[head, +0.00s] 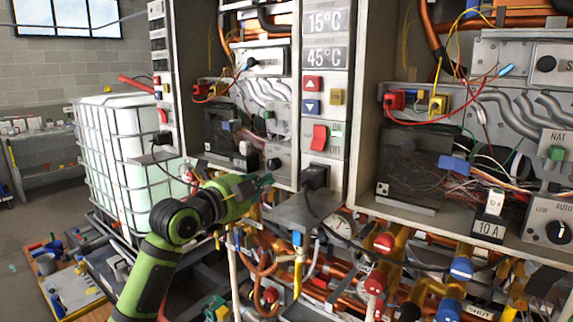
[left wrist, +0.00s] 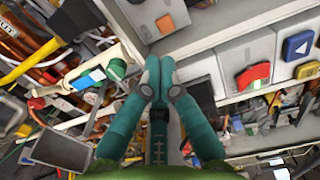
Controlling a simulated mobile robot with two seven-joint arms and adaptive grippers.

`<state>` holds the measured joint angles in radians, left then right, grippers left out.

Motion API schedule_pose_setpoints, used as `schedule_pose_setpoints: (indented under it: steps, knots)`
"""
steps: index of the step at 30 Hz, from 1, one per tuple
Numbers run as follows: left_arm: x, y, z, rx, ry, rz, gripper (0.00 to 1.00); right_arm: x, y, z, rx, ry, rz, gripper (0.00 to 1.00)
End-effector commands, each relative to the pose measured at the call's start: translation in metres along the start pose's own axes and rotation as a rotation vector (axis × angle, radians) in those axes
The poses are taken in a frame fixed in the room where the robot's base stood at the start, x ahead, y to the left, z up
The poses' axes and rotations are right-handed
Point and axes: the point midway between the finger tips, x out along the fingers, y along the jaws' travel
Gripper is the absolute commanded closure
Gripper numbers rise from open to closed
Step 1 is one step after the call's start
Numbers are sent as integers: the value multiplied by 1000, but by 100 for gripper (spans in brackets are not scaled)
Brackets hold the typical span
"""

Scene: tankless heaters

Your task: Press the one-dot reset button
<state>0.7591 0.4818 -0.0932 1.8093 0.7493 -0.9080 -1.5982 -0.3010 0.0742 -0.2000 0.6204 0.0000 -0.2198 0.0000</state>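My left gripper (head: 266,181) reaches in from the left in front of the lower edge of the middle heater cabinet. In the left wrist view its two teal fingers (left wrist: 160,66) are together with nothing between them. An orange-red square button (left wrist: 165,24) on a light plate lies just beyond the fingertips there; I cannot make out a dot on it, nor tell whether the fingers touch it. A red rocker switch (head: 320,137) sits on the middle cabinet's control column, and also shows in the left wrist view (left wrist: 253,76). My right gripper is not seen.
Above the rocker are a red up-arrow button (head: 312,83), a blue down-arrow button (head: 311,107) and a yellow button (head: 337,97). A black plug (head: 315,177) with a cable stands close right of my gripper. Pipes and valves, including a red-capped valve (head: 384,242), crowd below.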

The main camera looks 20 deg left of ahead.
Motion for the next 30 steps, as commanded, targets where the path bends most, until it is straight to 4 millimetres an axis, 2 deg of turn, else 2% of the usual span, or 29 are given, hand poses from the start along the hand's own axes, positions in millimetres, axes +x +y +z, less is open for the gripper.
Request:
schedule_pose_setpoints:
  steps: [1, 6, 12, 18, 30]
  knots:
    - [13, -6, -1, -7, 2, -2, 100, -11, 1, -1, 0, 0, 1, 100]
    - [46, -5, -1, -5, 1, 1, 100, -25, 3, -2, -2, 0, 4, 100]
    - [72, -4, 0, -2, 0, 0, 100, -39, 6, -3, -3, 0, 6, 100]
    - [82, -1, 0, -1, 0, -1, 100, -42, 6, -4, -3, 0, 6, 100]
    - [85, 1, 0, 1, 0, -2, 100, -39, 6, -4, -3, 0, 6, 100]
